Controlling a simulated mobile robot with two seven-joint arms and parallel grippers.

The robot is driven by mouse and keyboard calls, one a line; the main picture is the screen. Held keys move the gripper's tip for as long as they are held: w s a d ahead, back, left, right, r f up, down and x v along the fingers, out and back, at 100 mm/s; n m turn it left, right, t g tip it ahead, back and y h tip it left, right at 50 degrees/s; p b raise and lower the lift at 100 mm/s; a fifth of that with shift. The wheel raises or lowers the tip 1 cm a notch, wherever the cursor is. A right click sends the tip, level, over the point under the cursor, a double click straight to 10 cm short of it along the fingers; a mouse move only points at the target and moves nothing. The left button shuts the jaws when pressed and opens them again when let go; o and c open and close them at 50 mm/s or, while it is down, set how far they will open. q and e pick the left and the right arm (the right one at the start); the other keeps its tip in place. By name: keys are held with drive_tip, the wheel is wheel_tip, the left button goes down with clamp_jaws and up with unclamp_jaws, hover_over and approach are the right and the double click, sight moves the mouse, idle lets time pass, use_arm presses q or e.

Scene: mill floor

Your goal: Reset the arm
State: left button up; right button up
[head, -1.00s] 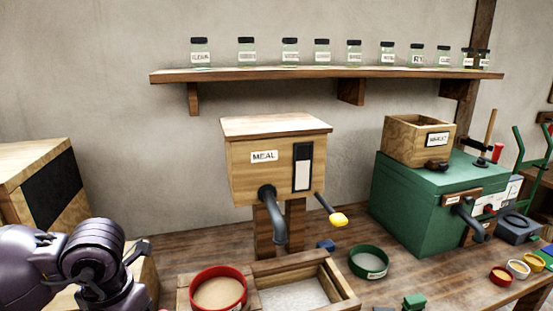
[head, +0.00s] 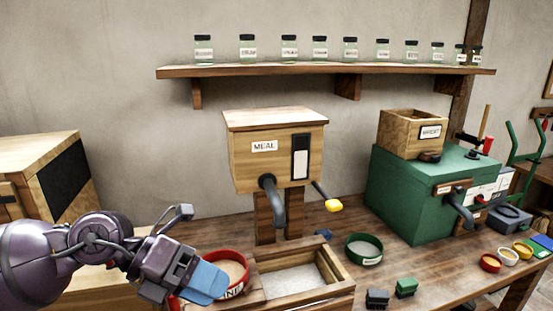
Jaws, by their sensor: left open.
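My left arm comes in from the left edge, and my left gripper (head: 198,281) hangs at the lower left, in front of the red round sieve (head: 232,268). One blue finger shows plainly and hides part of the sieve's left side. The gripper is open and I see nothing held in it. My right gripper is out of view.
A wooden tray (head: 340,288) of meal sits under the MEAL box (head: 275,160) with its dark spout. A green round sieve (head: 363,251), a green mill box (head: 420,195) and small blocks (head: 406,288) stand to the right. A jar shelf (head: 325,71) runs above.

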use_arm(q)
drive_tip(key=w+a+r+n+t+h, duration=0.1)
drive_tip(key=w+r+n+t+h, duration=0.3)
drive_tip(key=w+n+t+h, duration=0.65)
drive_tip(key=w+a+f+n+t+y, duration=0.1)
drive_tip(key=a+f+n+t+y, duration=0.5)
drive_tip(key=n+y, duration=0.5)
drive_tip(key=s+a+f+n+y, duration=0.1)
drive_tip(key=a+f+n+y, duration=0.1)
drive_tip(key=f+n, duration=0.2)
drive_tip(key=a+f+n+y, duration=0.2)
drive_tip(key=f+n+y, duration=0.1)
drive_tip(key=f, duration=0.3)
drive_tip(key=s+a+f+n+y, duration=0.1)
drive_tip(key=a+f+n+y, duration=0.1)
drive_tip(key=f+n, duration=0.3)
drive_tip(key=shift+s+a+f+t+y, duration=0.2)
drive_tip(key=shift+s+f+t+y, duration=0.15)
drive_tip(key=shift+f, duration=0.25)
drive_tip(key=s+a+f+n+g+y, duration=0.2)
drive_tip(key=s+f+n, duration=0.1)
drive_tip(key=s+f, duration=0.5)
drive_tip(key=s+a+f+n+g+y, duration=0.2)
drive_tip(key=s+f+n, duration=0.2)
drive_tip(key=s+f, duration=0.5)
drive_tip(key=shift+s+g, duration=0.3)
drive_tip(key=shift+s, duration=0.25)
